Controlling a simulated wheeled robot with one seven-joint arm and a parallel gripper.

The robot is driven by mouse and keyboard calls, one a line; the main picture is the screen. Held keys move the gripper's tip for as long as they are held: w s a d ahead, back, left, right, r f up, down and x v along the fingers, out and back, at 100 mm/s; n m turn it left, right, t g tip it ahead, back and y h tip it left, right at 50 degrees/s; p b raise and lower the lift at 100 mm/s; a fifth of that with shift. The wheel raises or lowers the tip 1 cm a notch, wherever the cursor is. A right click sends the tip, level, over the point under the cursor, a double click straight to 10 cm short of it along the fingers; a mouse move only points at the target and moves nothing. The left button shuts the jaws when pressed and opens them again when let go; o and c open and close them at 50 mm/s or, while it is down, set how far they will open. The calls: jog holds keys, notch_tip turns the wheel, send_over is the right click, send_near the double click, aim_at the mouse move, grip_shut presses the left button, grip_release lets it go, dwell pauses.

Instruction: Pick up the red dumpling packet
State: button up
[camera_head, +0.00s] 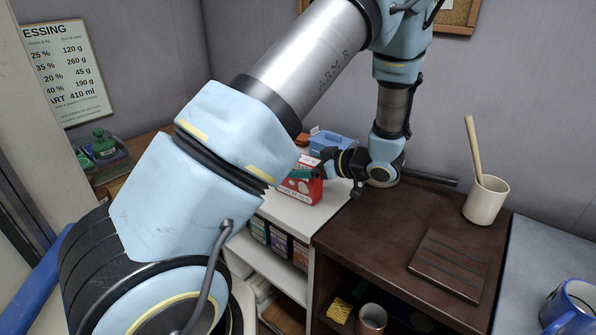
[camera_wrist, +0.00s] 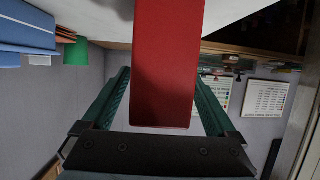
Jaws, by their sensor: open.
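The red dumpling packet (camera_head: 304,191) stands upright on the white shelf top, with white print on its front. In the wrist view the packet (camera_wrist: 167,65) shows as a plain red face between my two green fingers. My gripper (camera_head: 300,174) reaches in from the right at the packet's upper part, and one green finger covers some of its front. In the wrist view my gripper (camera_wrist: 161,85) is open, with a finger on either side of the packet. A gap shows on the left; I cannot tell whether the right finger touches.
A blue box (camera_head: 333,142) stands close behind the packet. The white shelf top (camera_head: 309,218) is bare in front of it. To the right, a brown cabinet top holds a dark ribbed board (camera_head: 450,264) and a cream cup (camera_head: 486,201) with a wooden handle standing in it.

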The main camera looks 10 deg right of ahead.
jog(key=shift+w+a+f, duration=0.25)
jog(key=shift+w+a, duration=0.1)
grip_shut()
dwell(0.6)
